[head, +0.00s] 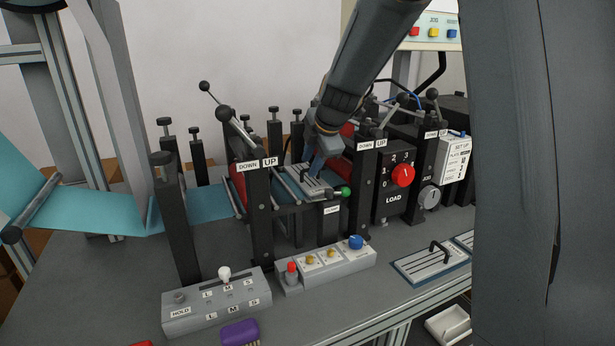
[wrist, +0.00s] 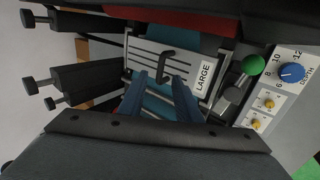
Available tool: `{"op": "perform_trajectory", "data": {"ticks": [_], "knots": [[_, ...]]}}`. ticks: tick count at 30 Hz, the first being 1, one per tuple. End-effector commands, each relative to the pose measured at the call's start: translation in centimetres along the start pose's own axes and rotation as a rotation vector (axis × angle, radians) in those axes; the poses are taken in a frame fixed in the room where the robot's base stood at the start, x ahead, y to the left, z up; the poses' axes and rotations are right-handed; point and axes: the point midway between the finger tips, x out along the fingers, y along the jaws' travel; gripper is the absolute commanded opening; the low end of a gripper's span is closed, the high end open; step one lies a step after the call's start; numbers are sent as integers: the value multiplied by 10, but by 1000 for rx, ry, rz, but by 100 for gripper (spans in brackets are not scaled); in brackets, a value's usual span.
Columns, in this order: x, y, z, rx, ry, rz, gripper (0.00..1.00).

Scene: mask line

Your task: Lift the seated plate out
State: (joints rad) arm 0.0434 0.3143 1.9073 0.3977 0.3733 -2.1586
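The seated plate (wrist: 140,58) is a grey slotted plate with a black handle (wrist: 167,62) and a "LARGE" label, lying in its seat in the machine in the wrist view. In the head view the plate (head: 296,177) sits between the posts, left of the green knob. My gripper (wrist: 161,76) comes in over the plate with its two blue fingers apart and the handle just beyond and between the tips. Whether the fingers touch the handle I cannot tell. In the head view my gripper (head: 316,166) hides part of the plate and its handle.
A green knob (wrist: 253,64) and a blue depth dial (wrist: 291,73) are right of the plate. Red rollers and black posts (head: 259,212) crowd around it. Another plate (head: 431,262) with a handle lies on the bench at right. A purple block (head: 240,332) lies in front.

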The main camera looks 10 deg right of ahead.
Motion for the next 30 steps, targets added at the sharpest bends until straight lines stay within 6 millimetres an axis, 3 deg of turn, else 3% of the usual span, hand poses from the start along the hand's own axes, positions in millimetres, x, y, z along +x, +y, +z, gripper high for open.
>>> {"op": "perform_trajectory", "data": {"ticks": [6,16,17,22,30], "knots": [[22,1,0,0,0,-2,31],[28,1,0,0,0,0,31],[28,1,0,0,0,0,29],[28,1,0,0,0,0,1],[28,0,0,0,0,-1,0]]}}
